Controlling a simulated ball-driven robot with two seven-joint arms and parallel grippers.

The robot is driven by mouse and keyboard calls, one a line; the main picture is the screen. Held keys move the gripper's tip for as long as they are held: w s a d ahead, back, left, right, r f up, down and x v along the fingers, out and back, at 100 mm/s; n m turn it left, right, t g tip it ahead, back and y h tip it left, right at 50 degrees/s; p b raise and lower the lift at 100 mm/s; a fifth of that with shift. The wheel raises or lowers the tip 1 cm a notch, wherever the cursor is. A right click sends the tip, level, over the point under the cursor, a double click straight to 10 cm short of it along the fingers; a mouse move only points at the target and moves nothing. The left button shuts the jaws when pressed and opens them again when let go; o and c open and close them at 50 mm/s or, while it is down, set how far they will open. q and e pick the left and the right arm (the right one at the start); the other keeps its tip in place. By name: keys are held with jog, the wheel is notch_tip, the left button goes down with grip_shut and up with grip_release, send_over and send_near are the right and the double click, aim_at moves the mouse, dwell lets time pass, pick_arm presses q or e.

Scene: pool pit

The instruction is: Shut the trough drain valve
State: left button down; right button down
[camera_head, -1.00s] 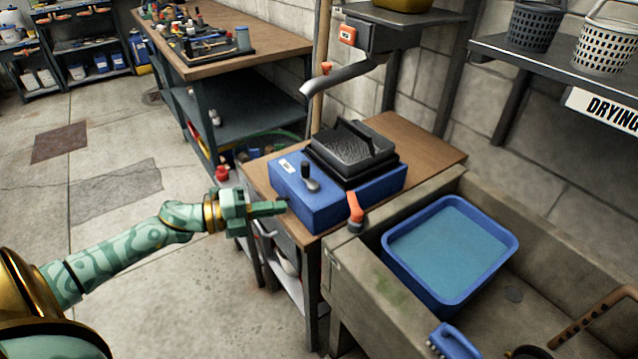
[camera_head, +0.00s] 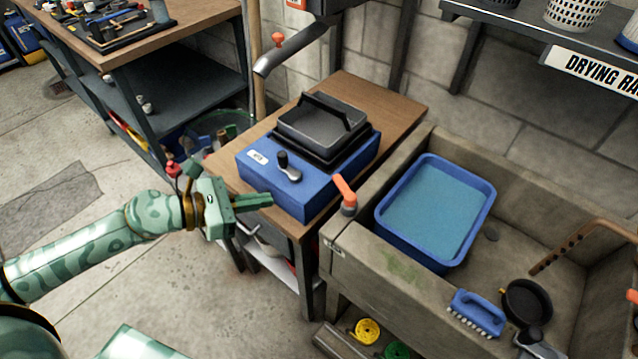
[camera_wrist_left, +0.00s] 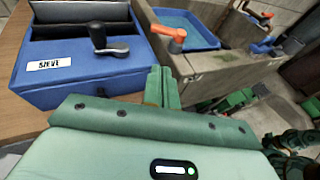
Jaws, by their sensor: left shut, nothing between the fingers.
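An orange lever handle on a grey round base (camera_head: 345,194) sits at the near left corner of the stone trough (camera_head: 345,258). The lever leans up and to the left. It also shows in the left wrist view (camera_wrist_left: 168,33), beyond my fingers. My left gripper (camera_head: 262,201) is shut and empty. It is left of the lever, apart from it, close to the front of the blue sieve box (camera_head: 310,196). In the left wrist view the shut fingers (camera_wrist_left: 162,86) point toward the lever and trough corner.
A blue basin of water (camera_head: 435,212) stands in the trough, with a blue brush (camera_head: 478,312) and a dark pan (camera_head: 527,300) to its right. The sieve box, with a black crank, stands on a wooden bench (camera_head: 375,97). Open concrete floor lies left and front.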

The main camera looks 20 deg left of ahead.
aim_at(323, 186)
pick_arm(q)
jog(key=shift+a, duration=0.1)
jog(key=shift+r+x, duration=0.15)
jog(key=shift+x, duration=2.2)
jog(key=shift+r+x, duration=0.15)
jog(key=shift+x, duration=2.2)
jog(key=shift+r+x, duration=0.15)
jog(key=shift+x, duration=2.15)
jog(key=shift+w, duration=0.1)
jog(key=shift+w+p, duration=0.35)
jog(key=shift+s, duration=0.1)
